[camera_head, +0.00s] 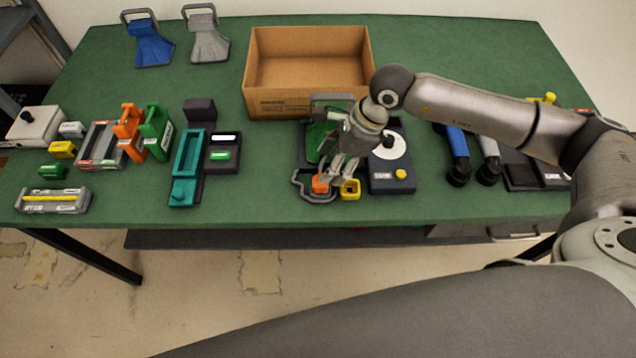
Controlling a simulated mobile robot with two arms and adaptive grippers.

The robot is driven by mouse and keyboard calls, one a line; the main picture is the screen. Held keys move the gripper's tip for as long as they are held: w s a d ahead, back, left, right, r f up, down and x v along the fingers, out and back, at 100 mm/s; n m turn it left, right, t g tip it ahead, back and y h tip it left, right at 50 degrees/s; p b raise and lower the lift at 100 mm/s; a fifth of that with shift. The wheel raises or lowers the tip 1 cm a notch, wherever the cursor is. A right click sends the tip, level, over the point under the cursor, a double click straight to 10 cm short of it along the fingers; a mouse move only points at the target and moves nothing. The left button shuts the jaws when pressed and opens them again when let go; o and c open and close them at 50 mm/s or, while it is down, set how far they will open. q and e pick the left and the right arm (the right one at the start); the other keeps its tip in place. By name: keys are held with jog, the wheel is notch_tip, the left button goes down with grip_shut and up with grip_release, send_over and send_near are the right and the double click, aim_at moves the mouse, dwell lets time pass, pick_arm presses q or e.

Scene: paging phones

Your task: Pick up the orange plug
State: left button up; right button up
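The orange plug (320,184) is a small orange block near the table's front edge, left of a small yellow block (350,190). A grey cord-like loop curves around its left and lower side. My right gripper (334,172) comes in from the right and points down, with its fingertips right at or just above the orange plug. The fingers partly cover the plug's upper side. I cannot tell whether they touch or grip it. My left gripper is not in view.
An open cardboard box (310,62) stands behind my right gripper. A dark-blue device with a white dial (391,178) is close on its right, and a teal phone unit (187,168) lies to the left. Several other phone parts line the green table (258,198).

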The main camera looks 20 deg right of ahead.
aim_at(320, 186)
jog(key=x, duration=0.1)
jog(key=p+x, duration=0.1)
jog(key=x, duration=0.1)
jog(key=s+p+x, duration=0.1)
jog(key=shift+w+a+f, duration=0.1)
jog(key=shift+a+f, duration=0.35)
jog(key=shift+f, duration=0.35)
jog(key=shift+c, duration=1.1)
jog(key=c, duration=0.9)
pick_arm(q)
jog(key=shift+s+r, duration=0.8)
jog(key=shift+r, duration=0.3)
pick_arm(e)
jog(key=shift+w+r, duration=0.1)
